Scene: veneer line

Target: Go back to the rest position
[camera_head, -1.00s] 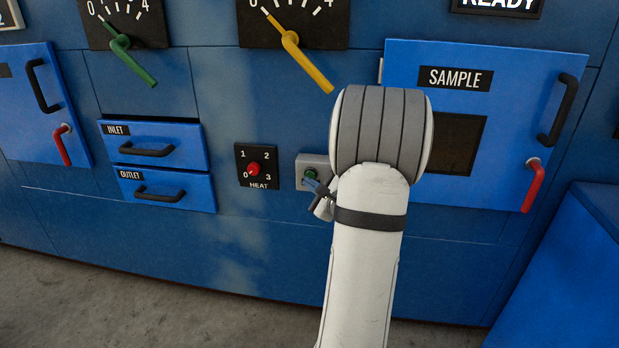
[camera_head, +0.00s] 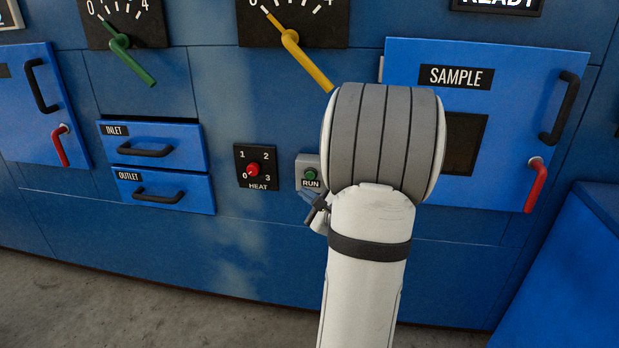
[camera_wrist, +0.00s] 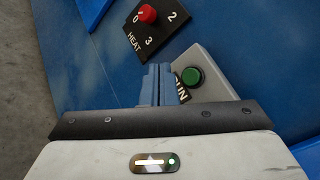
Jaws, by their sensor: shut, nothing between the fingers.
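My gripper (camera_head: 312,203) shows just below the green RUN button (camera_head: 310,174), partly hidden behind my own arm. In the wrist view my gripper (camera_wrist: 157,72) has its two blue fingers together with nothing between them. The RUN button (camera_wrist: 191,77) sits on its grey plate just right of the fingertips. I cannot tell the exact gap between the fingers and the panel, but the button's face is uncovered.
The red HEAT knob (camera_head: 253,169) is left of the button, pointing near 0. The INLET drawer (camera_head: 152,146) and OUTLET drawer (camera_head: 165,190) are farther left. The SAMPLE door (camera_head: 508,100) with its red lever (camera_head: 534,187) is on the right. Open floor lies below.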

